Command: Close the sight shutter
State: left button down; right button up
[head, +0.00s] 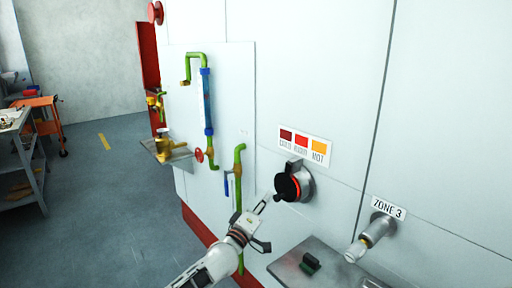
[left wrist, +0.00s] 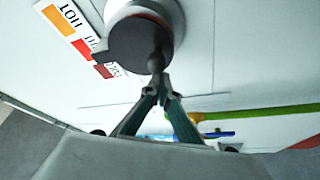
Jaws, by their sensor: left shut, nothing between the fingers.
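The sight shutter (head: 287,187) is a dark round disc on a metal sight port on the white wall panel. A red-orange strip shows along its right side in the head view, so part of the port is uncovered. A dark tab sticks up at its top. The shutter also shows in the left wrist view (left wrist: 122,42), with a small dark knob (left wrist: 155,62) at its edge. My left gripper (head: 264,203) is shut and empty, its tips just left of and below the disc, close to the knob. I cannot tell whether they touch it. My right gripper is out of view.
A colour label (head: 304,145) with red and orange patches sits above the port. A metal nozzle (head: 372,238) under a ZONE 3 sign sticks out at right. A metal shelf (head: 330,262) lies below. Green pipes (head: 239,180) run up the wall at left.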

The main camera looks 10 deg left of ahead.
pick_arm(q)
jog(key=shift+s+d+f, duration=0.3)
jog(key=shift+s+d, duration=0.15)
jog(key=shift+d, duration=0.2)
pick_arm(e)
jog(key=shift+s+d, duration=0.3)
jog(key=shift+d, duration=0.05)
